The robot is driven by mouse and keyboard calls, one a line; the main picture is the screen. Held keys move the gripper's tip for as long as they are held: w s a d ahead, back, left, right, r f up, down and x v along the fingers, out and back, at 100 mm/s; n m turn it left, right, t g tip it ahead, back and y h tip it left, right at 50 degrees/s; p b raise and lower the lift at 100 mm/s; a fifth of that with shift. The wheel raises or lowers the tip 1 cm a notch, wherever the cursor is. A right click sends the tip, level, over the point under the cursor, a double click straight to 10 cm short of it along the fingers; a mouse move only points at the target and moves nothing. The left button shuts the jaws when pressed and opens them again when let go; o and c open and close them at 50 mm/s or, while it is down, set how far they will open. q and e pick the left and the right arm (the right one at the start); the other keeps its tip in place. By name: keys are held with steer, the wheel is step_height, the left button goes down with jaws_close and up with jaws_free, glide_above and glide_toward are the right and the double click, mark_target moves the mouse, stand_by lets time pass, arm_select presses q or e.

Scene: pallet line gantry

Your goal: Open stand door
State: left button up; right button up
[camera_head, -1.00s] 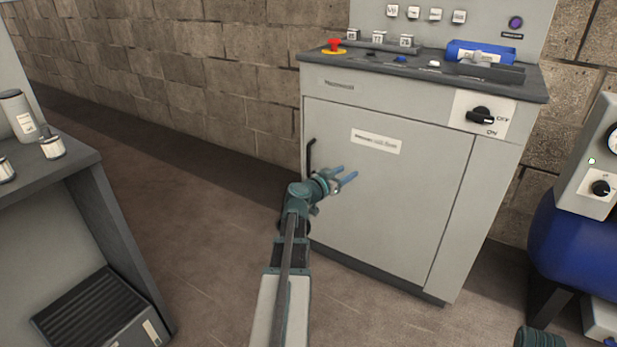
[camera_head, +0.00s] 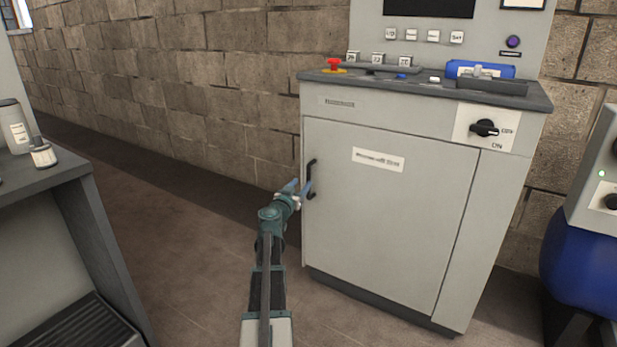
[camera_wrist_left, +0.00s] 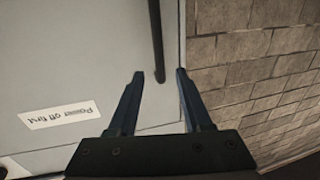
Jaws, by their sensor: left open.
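The stand is a grey cabinet with a flat grey door (camera_head: 385,225), which is closed. A white label (camera_head: 378,159) is on the door; in the left wrist view the label (camera_wrist_left: 60,115) reads "Power off first". The black bar handle (camera_head: 311,178) is at the door's left edge. My left gripper (camera_head: 300,188) is open at the handle's lower part. In the left wrist view the handle (camera_wrist_left: 156,40) lies between the lines of the two open fingers (camera_wrist_left: 160,75), its end near the fingertips. I cannot tell whether they touch it. My right gripper is not in view.
A rotary switch (camera_head: 484,128) and a red emergency button (camera_head: 334,65) are on the stand. A grey bench (camera_head: 50,180) stands at the left and a blue tank (camera_head: 585,260) at the right. Floor is free left of the stand, before the brick wall (camera_head: 180,90).

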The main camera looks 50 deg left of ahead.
mark_target(308, 176)
arm_select(q)
steer(key=x, duration=0.7)
steer(key=shift+w+a, duration=0.1)
steer(key=shift+w, duration=0.2)
jaws_close()
stand_by(1.1)
